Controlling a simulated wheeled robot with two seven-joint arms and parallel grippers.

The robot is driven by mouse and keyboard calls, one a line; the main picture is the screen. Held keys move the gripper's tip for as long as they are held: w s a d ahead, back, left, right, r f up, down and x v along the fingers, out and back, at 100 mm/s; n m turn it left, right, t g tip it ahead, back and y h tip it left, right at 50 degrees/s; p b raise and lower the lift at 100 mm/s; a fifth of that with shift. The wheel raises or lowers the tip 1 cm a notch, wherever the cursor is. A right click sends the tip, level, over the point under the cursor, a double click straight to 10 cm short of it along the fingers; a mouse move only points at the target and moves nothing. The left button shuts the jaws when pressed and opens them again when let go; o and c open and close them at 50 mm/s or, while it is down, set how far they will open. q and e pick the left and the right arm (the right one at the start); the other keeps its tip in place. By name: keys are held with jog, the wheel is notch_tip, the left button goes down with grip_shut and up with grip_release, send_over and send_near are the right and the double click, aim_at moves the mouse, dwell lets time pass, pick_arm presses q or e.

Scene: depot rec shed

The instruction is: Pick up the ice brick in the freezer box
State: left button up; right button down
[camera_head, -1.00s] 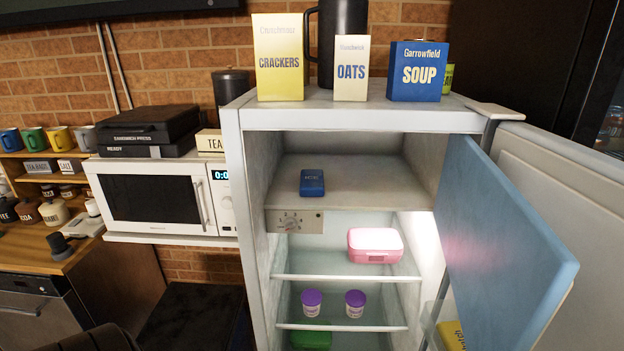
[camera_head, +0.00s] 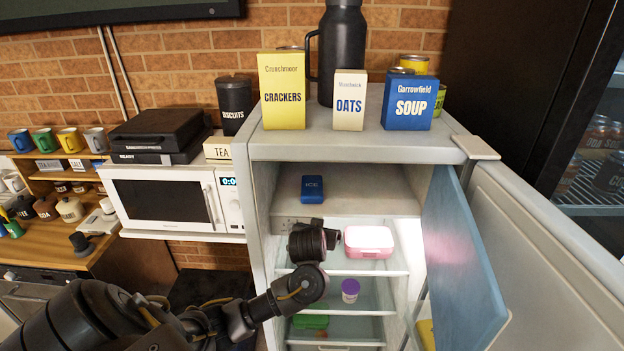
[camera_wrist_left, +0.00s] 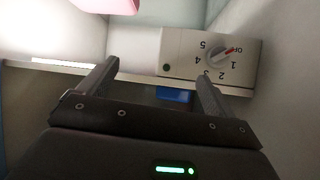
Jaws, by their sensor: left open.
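The blue ice brick (camera_head: 312,189) lies on the floor of the freezer box (camera_head: 365,195) at the top of the open fridge. Part of the brick also shows between my fingers in the left wrist view (camera_wrist_left: 172,95), just past the dial panel (camera_wrist_left: 208,58), which appears upside down there. My left gripper (camera_head: 333,239) is in front of the fridge, below the freezer floor and apart from the brick. In the left wrist view my left gripper (camera_wrist_left: 155,75) is open with nothing between its fingers. My right gripper is not in view.
The blue freezer flap (camera_head: 462,265) stands open at the right, beside the open fridge door (camera_head: 550,270). A pink box (camera_head: 369,241) and a purple-lidded tub (camera_head: 350,290) stand on shelves below. Cartons such as the crackers (camera_head: 282,92) stand on top. The freezer around the brick is clear.

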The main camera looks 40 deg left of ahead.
aim_at(312, 186)
pick_arm(q)
jog(key=w+a+r+n+y, duration=0.1)
jog(key=a+r, duration=0.1)
jog(key=w+a+r+n+y, duration=0.1)
jog(key=a+r, duration=0.1)
jog(key=r, duration=0.1)
jog(key=w+a+r+y, duration=0.1)
jog(key=a+r, duration=0.1)
jog(key=r, duration=0.1)
jog(key=shift+w+a+n, duration=0.15)
jog(key=shift+n, duration=0.25)
jog(key=b+x, duration=0.1)
jog(key=x, duration=0.3)
jog(key=shift+w+f+b, duration=0.1)
jog(key=shift+f+b, duration=0.1)
jog(key=shift+b, duration=0.15)
jog(key=shift+w+a+f, duration=0.1)
jog(key=shift+w+a, duration=0.15)
jog(key=shift+w, duration=0.25)
jog(key=p+x, duration=0.1)
jog(key=x, duration=0.3)
jog(key=shift+w+d+p, duration=0.1)
jog(key=shift+w+p, duration=0.25)
jog(key=shift+w+a+f, duration=0.1)
jog(key=shift+w+a, duration=0.15)
jog(key=shift+w, duration=0.15)
